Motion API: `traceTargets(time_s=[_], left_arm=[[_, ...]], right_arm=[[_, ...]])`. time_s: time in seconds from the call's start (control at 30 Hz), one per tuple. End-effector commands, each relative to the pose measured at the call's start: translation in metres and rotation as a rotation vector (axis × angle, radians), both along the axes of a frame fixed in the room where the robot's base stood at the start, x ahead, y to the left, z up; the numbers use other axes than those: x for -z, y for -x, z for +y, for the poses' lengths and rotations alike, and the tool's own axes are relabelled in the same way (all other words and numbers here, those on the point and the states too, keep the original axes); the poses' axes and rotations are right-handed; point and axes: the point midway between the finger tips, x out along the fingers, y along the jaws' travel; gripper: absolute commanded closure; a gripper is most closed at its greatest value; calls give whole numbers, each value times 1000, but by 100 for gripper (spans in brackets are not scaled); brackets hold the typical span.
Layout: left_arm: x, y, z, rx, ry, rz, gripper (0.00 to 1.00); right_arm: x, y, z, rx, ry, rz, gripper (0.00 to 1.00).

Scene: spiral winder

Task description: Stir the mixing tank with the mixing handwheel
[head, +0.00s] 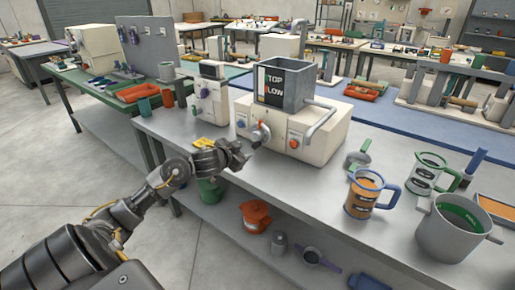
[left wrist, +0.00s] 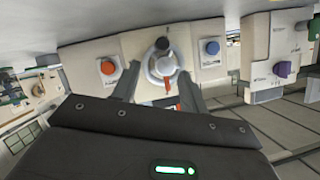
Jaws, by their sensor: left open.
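The mixing tank (head: 296,97) is a grey open-topped box with a black and white label, set on a cream machine body (head: 325,135). The mixing handwheel (head: 262,133) is a small light grey wheel with a dark knob on the front of that body. It also shows in the left wrist view (left wrist: 163,66), with a red mark. My left gripper (head: 243,152) is open just in front of the handwheel. In the left wrist view its two fingers (left wrist: 158,92) stand apart, with the wheel beyond and between their tips. I see no contact. My right gripper is out of view.
A red-orange button (head: 294,142) sits right of the wheel. Another cream machine (head: 211,100) with a purple knob (left wrist: 282,69) stands to the left. Mugs and a grey pot (head: 448,238) stand on the bench at right. The bench front between is clear.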

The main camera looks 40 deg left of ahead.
Motion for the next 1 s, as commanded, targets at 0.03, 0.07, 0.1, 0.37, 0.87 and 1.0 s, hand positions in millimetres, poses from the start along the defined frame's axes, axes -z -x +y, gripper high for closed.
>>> traceTargets(time_s=[0.03,0.07,0.1,0.37,0.87,1.0], left_arm=[[1,-2,2,-3,1,0,56],[2,-3,2,-3,2,0,56],[3,-7,3,-3,3,-1,56],[20,-51,10,-3,4,-2,56],[37,-99,17,1,0,-1,56],[37,-100,17,1,0,-1,56]], right_arm=[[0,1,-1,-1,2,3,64],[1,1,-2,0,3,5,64],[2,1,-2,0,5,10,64],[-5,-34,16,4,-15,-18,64],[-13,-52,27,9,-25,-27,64],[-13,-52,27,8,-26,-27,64]])
